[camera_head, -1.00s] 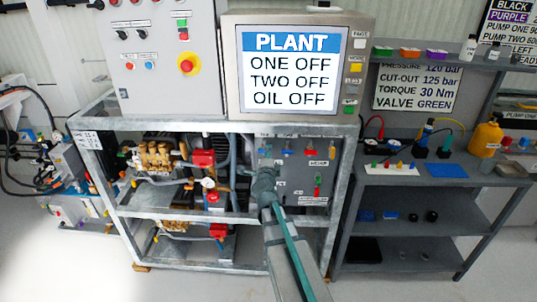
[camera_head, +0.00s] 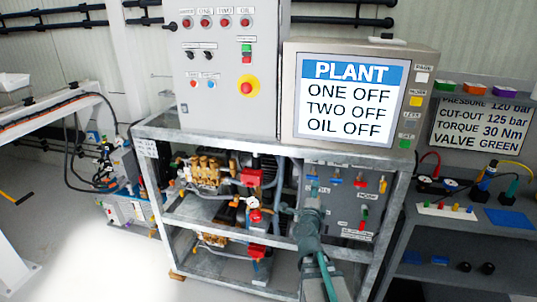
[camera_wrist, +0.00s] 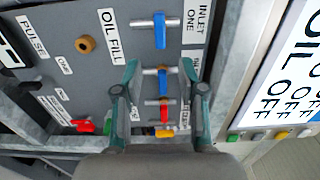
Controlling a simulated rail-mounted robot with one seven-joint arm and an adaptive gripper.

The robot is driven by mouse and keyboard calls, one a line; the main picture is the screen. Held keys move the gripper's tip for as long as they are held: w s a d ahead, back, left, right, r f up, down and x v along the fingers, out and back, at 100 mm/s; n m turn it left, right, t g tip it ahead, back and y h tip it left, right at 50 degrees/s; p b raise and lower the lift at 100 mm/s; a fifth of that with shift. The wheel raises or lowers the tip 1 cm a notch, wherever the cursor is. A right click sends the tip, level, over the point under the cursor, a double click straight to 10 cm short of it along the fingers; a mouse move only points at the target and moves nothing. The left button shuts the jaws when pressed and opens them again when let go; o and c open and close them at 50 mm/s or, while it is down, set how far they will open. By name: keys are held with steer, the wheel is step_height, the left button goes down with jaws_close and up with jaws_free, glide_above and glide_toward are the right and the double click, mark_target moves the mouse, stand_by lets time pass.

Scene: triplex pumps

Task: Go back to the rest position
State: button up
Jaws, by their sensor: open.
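My gripper (camera_wrist: 160,100) is open and empty in the wrist view, with its two teal fingers spread in front of the valve panel (camera_wrist: 60,35). Valves with blue (camera_wrist: 160,30) and red (camera_wrist: 164,112) handles show between and beyond the fingers; I cannot tell if any finger touches them. In the head view my arm reaches up from the bottom to the panel (camera_head: 345,212) on the right of the pump frame, and the fingertips are hard to make out there.
The galvanized frame (camera_head: 155,135) holds brass-headed pumps (camera_head: 205,172). Above it stand a grey control cabinet (camera_head: 205,110) and a PLANT screen (camera_head: 350,100). A grey shelf unit (camera_head: 420,222) stands at right. Open floor (camera_head: 110,265) lies at left.

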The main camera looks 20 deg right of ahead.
steer(key=a+f+n+g+y, duration=0.2)
steer(key=a+f+n+y, duration=0.7)
steer(key=a+f+n, duration=0.15)
steer(key=s+a+f+n+g+y, duration=0.1)
steer(key=s+a+f+n+g, duration=0.3)
steer(key=f, duration=0.5)
steer(key=s+a+f+n+g+y, duration=0.2)
steer(key=s+a+f+n+g, duration=0.15)
steer(key=s+f, duration=0.45)
steer(key=s+f+n+g+h, duration=0.1)
steer(key=s+f+n+g, duration=0.1)
steer(key=s+f+g, duration=0.2)
steer(key=s+a+f+n+g+h, duration=0.1)
steer(key=s+f+g, duration=0.3)
steer(key=s+f, duration=0.6)
steer(key=s+a+f+n+g+h, duration=0.1)
steer(key=s+f+n+g, duration=0.2)
steer(key=s, duration=2.1)
step_height(320, 180, down, 4)
steer(key=shift+a+r+g, duration=0.1)
steer(key=shift+a+g, duration=0.1)
steer(key=shift+g, duration=0.85)
